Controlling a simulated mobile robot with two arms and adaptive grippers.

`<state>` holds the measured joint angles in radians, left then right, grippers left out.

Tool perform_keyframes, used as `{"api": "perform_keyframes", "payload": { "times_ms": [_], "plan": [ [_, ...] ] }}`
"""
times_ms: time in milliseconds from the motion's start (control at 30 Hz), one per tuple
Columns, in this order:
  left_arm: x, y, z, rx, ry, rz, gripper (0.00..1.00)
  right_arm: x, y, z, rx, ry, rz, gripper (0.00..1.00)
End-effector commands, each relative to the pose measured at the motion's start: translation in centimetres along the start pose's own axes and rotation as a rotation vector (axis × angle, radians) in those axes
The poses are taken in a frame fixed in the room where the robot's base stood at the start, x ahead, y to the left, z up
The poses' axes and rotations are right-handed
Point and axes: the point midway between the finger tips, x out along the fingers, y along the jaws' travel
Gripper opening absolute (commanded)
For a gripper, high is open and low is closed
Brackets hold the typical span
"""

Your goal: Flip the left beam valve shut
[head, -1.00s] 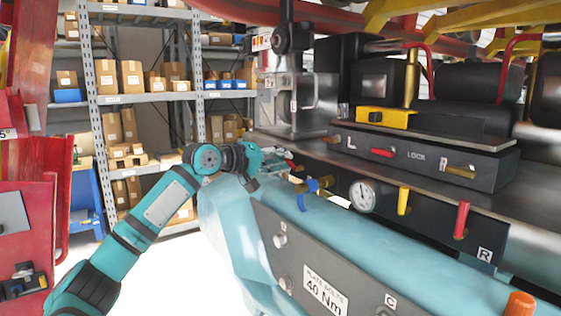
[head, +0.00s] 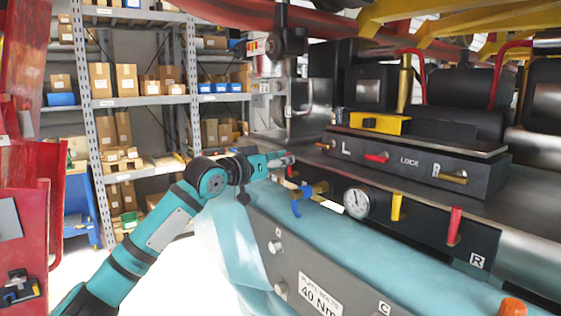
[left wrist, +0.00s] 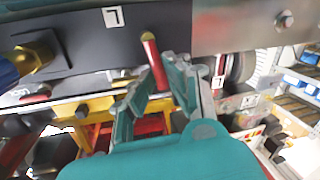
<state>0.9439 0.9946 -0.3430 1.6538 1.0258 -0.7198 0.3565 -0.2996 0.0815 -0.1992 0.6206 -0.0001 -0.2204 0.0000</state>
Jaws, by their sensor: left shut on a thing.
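My left gripper (head: 288,159) is at the far left end of the teal beam (head: 365,240), by its dark valve panel. In the left wrist view, the left gripper (left wrist: 152,88) has its fingers around a red lever (left wrist: 151,52), the left beam valve's handle, and is shut on it. The lever stands out from the dark panel beside an "L" label (left wrist: 112,17). In the head view the lever shows only as a small red bit under the fingers. My right gripper is not in view.
A blue-handled brass valve (head: 304,197), a pressure gauge (head: 357,202), a yellow lever (head: 397,206) and another red lever (head: 454,226) near an "R" label line the beam. A black lock box (head: 415,160) sits above. Shelves (head: 150,100) stand behind.

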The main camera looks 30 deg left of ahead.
Motion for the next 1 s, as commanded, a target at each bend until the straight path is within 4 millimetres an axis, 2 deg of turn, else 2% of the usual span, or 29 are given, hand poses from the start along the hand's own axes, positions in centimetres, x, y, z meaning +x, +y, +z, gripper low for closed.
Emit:
{"api": "perform_keyframes", "payload": {
  "times_ms": [400, 967, 1000],
  "plan": [
    [-0.11, 0.73, 0.40, 0.192, 0.033, 0.000, 0.00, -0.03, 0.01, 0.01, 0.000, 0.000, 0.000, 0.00],
    [-0.10, 0.82, 0.53, 0.221, 0.036, 0.000, 0.00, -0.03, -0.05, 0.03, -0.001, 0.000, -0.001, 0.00],
    [-0.10, 0.82, 0.53, 0.221, 0.036, 0.000, 0.16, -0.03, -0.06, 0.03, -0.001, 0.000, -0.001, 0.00]
  ]
}}
